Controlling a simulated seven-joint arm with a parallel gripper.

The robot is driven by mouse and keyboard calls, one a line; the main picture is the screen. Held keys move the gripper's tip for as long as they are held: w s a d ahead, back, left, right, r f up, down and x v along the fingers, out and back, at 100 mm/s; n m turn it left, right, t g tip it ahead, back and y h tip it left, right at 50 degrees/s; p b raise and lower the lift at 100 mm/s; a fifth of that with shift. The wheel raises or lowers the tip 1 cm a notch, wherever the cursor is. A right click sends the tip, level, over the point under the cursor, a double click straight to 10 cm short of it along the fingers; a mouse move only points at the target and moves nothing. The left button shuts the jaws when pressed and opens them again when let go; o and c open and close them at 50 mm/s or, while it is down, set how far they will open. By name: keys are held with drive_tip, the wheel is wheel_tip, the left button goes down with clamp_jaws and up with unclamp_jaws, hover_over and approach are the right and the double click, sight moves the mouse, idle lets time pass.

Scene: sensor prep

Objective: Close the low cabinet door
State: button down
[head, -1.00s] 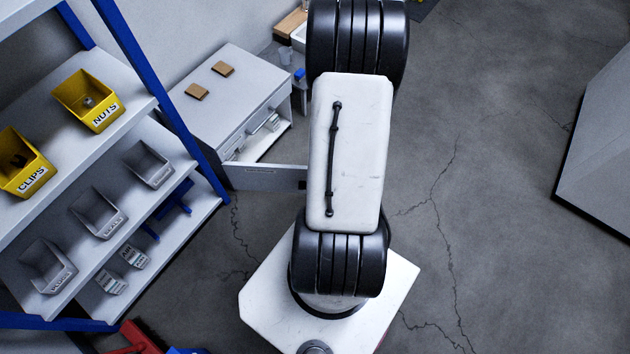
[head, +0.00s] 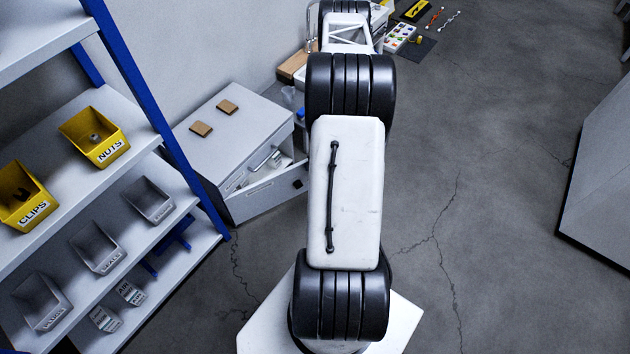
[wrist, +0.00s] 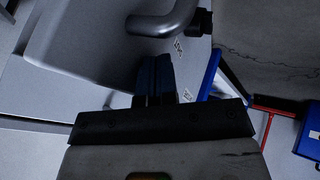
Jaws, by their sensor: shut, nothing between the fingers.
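The low cabinet (head: 222,130) is light grey and stands against the wall, left of my arm in the head view. Its door (head: 265,197) is hinged at the near left corner and stands partly open, at an angle to the front. A dark latch or handle spot (head: 297,184) shows near its free edge. A gap above the door shows part of the inside. My gripper (wrist: 153,80) shows in the wrist view with its dark fingers together and nothing between them. It is not visible in the head view. I cannot tell whether it touches the door.
A shelf rack with blue posts (head: 150,100) stands close left of the cabinet, holding yellow bins (head: 95,138) and grey bins. Two small brown blocks (head: 228,107) lie on the cabinet top. Cracked concrete floor (head: 480,150) is open to the right, up to a grey block (head: 610,180).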

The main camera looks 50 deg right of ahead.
drive_tip(key=w+d+n+y, duration=0.1)
drive_tip(key=w+d, duration=0.3)
drive_tip(key=w, duration=0.8)
drive_tip(key=shift+n, duration=0.5)
drive_tip(key=shift+d, duration=0.1)
drive_tip(key=shift+s, duration=0.1)
drive_tip(key=s+f+v, duration=0.1)
drive_tip(key=v, duration=1.1)
drive_tip(key=shift+s+f, duration=0.15)
drive_tip(key=shift+s, duration=0.15)
drive_tip(key=shift+f, duration=0.1)
